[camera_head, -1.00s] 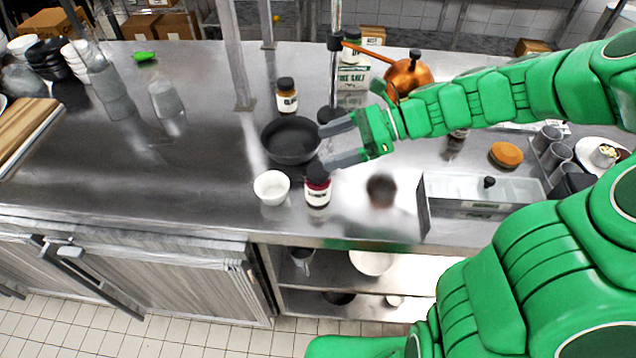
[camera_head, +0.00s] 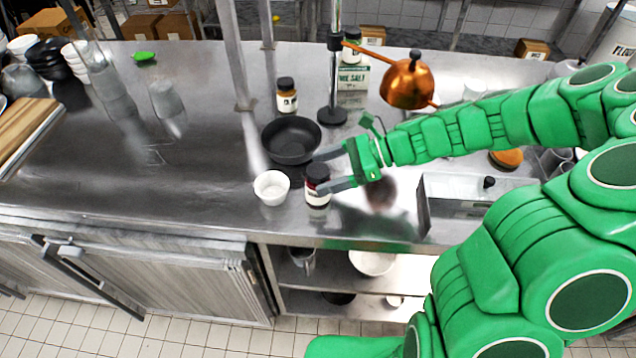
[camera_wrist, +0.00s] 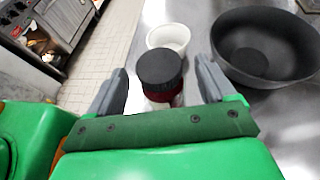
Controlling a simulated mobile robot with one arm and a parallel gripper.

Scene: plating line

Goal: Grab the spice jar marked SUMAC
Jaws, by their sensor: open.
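A spice jar (camera_head: 317,186) with a black lid, dark red contents and a white label stands upright near the counter's front edge. Its label is too small to read. My gripper (camera_head: 326,170) is open, with its grey fingers on either side of the jar. In the wrist view the jar (camera_wrist: 160,77) stands between the two fingers of my gripper (camera_wrist: 162,88), with a gap on each side. The palm hides the jar's lower part there. Another spice jar (camera_head: 287,96), with a black lid and brown contents, stands farther back.
A white bowl (camera_head: 271,187) is close left of the jar. A black pan (camera_head: 291,139) is just behind it. A copper pot (camera_head: 407,84) and a black lamp or stand base (camera_head: 332,117) are farther back.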

